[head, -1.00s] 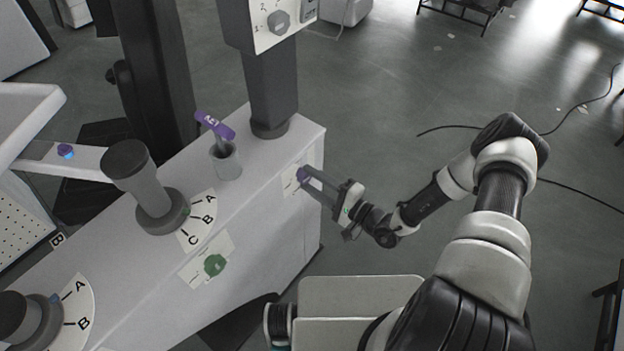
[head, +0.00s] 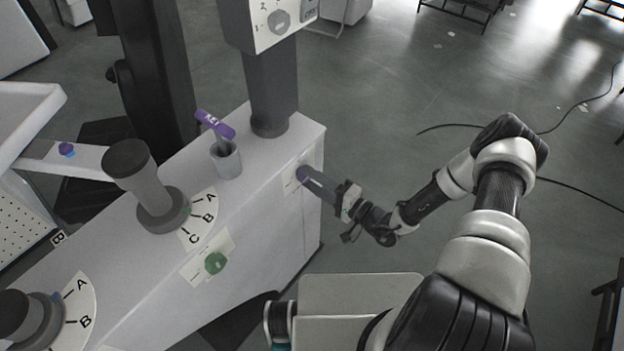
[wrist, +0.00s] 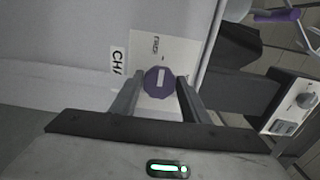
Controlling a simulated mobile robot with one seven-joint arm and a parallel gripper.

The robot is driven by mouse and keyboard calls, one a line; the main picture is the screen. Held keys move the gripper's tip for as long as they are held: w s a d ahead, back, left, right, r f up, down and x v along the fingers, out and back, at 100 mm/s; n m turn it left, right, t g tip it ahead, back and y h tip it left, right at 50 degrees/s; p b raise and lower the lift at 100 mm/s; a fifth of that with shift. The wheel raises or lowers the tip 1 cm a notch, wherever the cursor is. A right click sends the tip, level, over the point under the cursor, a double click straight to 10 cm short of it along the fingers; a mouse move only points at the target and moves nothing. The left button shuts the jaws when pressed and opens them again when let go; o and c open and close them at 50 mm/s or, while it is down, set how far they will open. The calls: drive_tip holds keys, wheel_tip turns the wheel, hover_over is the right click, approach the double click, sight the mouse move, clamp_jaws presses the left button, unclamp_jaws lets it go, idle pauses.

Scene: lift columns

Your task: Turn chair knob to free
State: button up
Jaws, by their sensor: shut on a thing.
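The chair knob (wrist: 158,84) is purple with a white bar, on a pale label plate (wrist: 165,50). A white tag beginning "CH" (wrist: 118,61) is beside it. In the wrist view the bar runs roughly up and down, toward small print that is too blurred to read surely. My gripper (wrist: 161,80) is shut on the knob, one finger at each side. The fingers overlap there and hide most of the knob.
The white bench (head: 270,210) carries grey columns with lettered dials, a green knob (head: 215,263) and a grey cup (head: 226,160) holding a purple-handled thing. A control box (head: 270,22) stands on a column above. Open floor lies to the right.

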drive_tip(key=o, duration=1)
drive_tip(key=shift+o, duration=0.2)
drive_tip(key=v, duration=1.7)
drive_tip(key=shift+d+b, duration=0.2)
drive_tip(key=shift+b, duration=0.1)
drive_tip(key=shift+s, duration=0.15)
